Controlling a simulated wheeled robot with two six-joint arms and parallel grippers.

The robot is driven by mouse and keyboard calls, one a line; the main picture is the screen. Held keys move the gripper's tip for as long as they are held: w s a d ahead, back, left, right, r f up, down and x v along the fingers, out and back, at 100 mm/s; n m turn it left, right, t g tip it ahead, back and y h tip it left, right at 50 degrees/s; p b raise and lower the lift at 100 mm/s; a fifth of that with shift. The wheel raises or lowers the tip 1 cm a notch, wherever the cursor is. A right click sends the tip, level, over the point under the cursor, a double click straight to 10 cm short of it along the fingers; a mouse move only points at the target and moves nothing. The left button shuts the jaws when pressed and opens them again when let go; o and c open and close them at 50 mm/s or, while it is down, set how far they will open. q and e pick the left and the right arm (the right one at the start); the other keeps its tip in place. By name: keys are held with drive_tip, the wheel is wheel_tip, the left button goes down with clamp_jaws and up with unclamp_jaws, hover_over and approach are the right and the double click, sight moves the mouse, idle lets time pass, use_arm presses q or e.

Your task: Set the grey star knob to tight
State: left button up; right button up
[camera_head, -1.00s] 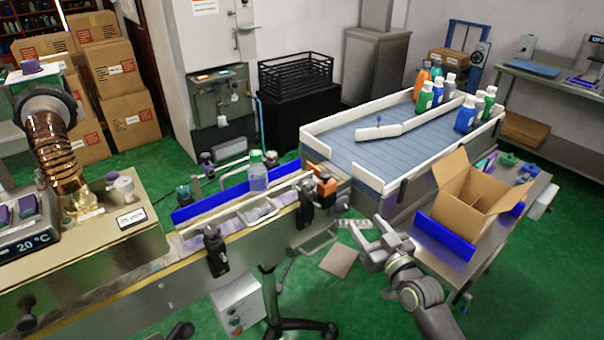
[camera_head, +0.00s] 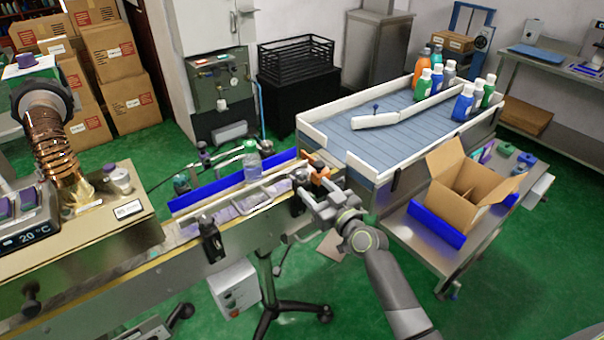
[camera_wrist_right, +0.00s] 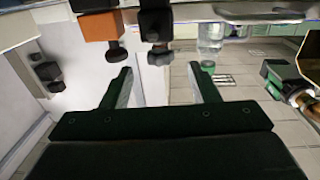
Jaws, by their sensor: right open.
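My right gripper (camera_head: 318,190) is open at the right end of the conveyor, close to the orange block (camera_head: 318,166) and a dark knob (camera_head: 299,177). In the right wrist view, the gap between its fingertips (camera_wrist_right: 159,69) is empty. A dark knob (camera_wrist_right: 159,54) shows just beyond that gap, roughly centred. A second dark knob (camera_wrist_right: 116,50) sits by the orange block (camera_wrist_right: 94,26), beyond the left finger. I cannot tell which knob is the grey star knob, nor read any tight mark. The left gripper is not in view.
A clear bottle (camera_head: 252,166) stands on the conveyor by the blue guide rail (camera_head: 205,191). A third dark knob (camera_wrist_right: 47,72) is at the wrist view's left. An open carton (camera_head: 440,196) stands on the right-hand table. Green floor is free below the arm.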

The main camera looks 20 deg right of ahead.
sight(305, 179)
drive_tip(key=x, duration=0.7)
